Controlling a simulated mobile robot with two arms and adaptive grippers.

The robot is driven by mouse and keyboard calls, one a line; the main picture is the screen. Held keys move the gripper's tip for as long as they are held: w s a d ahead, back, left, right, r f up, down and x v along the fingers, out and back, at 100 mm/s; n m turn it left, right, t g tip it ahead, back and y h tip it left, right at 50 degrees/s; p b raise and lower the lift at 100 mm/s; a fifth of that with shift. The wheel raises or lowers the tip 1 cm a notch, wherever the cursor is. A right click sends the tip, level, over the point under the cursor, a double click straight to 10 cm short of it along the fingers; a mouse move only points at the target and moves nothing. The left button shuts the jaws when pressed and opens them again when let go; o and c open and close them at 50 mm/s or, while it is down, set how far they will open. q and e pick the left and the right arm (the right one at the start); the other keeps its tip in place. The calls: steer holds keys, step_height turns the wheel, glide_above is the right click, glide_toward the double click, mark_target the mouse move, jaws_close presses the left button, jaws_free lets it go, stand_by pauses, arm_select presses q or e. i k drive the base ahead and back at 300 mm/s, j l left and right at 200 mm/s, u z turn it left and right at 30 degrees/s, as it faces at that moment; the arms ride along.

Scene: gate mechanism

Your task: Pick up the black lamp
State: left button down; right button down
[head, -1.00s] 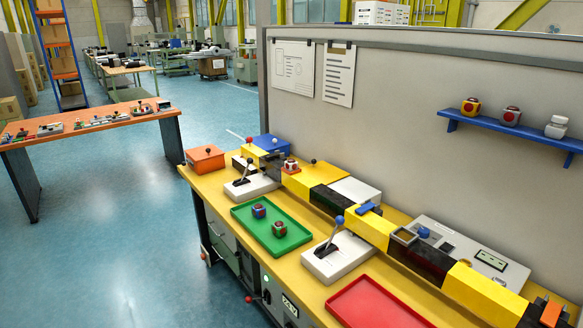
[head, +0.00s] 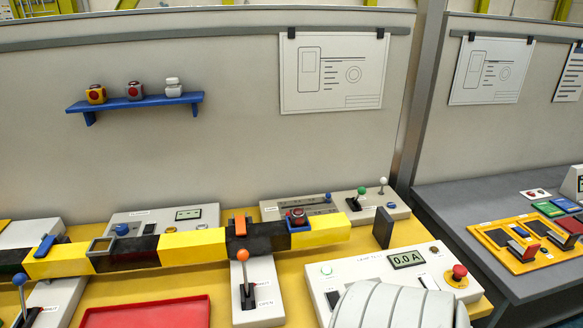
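No thing in view is plainly a black lamp. A small dark cube with a red front (head: 297,217) sits on the black-and-yellow beam (head: 180,245), beside an orange-topped black gate block (head: 240,228). A plain black upright plate (head: 383,228) stands right of the beam. Neither gripper shows; a pale rounded part, probably mine, covers the bottom right of the bench.
An orange-knobbed lever (head: 243,258) stands before the beam, with a red tray (head: 145,312) to its left. A control box with a red button (head: 459,273) sits right. A grey bench (head: 450,205) with a yellow panel (head: 520,240) lies beyond the partition.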

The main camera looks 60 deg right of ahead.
mark_target(296, 221)
steer(key=z, duration=2)
